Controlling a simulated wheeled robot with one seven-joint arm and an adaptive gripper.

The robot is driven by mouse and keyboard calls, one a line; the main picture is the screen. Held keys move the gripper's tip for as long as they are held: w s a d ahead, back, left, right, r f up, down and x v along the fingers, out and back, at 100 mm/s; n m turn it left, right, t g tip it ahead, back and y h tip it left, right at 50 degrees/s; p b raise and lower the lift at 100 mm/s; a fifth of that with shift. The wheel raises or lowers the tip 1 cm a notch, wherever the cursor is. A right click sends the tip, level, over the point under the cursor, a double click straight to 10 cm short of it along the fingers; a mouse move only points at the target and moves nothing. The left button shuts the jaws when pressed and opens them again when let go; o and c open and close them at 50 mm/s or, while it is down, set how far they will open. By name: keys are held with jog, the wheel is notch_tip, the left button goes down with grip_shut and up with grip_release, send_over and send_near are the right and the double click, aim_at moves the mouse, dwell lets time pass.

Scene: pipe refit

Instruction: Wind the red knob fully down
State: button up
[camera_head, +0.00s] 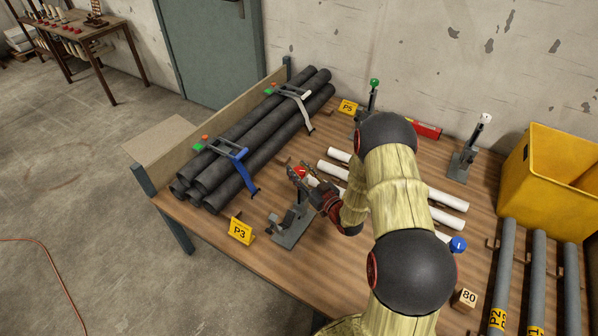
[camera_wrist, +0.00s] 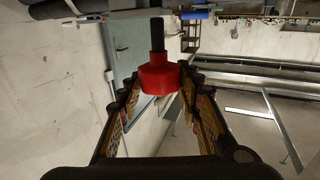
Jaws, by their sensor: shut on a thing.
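The red knob (camera_wrist: 159,76) sits between the fingertips of my gripper (camera_wrist: 160,84) in the wrist view, with a dark threaded rod (camera_wrist: 157,33) running out from it. In the head view the red knob (camera_head: 300,171) shows as a small red patch at the tip of my gripper (camera_head: 304,178). The knob belongs to a grey clamp stand (camera_head: 290,230) near the front left of the bench. My gripper is shut on the knob. My wrist and fingers partly hide the knob and the stand's upper part in the head view.
Black pipes (camera_head: 250,130) lie strapped at the left. White pipes (camera_head: 448,199) lie behind my arm. A P3 sign (camera_head: 241,230) stands left of the stand. A green-knob stand (camera_head: 373,95) and a white-knob stand (camera_head: 468,150) are farther back. A yellow bin (camera_head: 555,170) is at right.

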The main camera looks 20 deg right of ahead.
jog(key=n+g+y+b, duration=0.1)
jog(key=n+y, duration=0.1)
jog(key=y, duration=0.1)
jog(key=n+g+y, duration=0.2)
jog(key=n+y, duration=0.1)
jog(key=y, duration=0.1)
jog(key=shift+d+f+b, duration=0.1)
jog(key=shift+d+b, duration=0.05)
jog(key=shift+b, duration=0.25)
jog(key=n+g+y, duration=0.4)
jog(key=shift+g+y+b, duration=0.3)
jog(key=shift+b, duration=0.05)
jog(key=shift+n+g+y, duration=0.8)
jog(key=shift+n+g, duration=0.3)
jog(key=shift+g, duration=0.4)
jog(key=shift+g+b, duration=0.3)
jog(key=o, duration=1.1)
jog(key=shift+c, duration=0.2)
jog(key=shift+o, duration=0.6)
jog(key=v, duration=1.1)
jog(key=shift+s+d, duration=0.15)
jog(key=shift+d, duration=0.15)
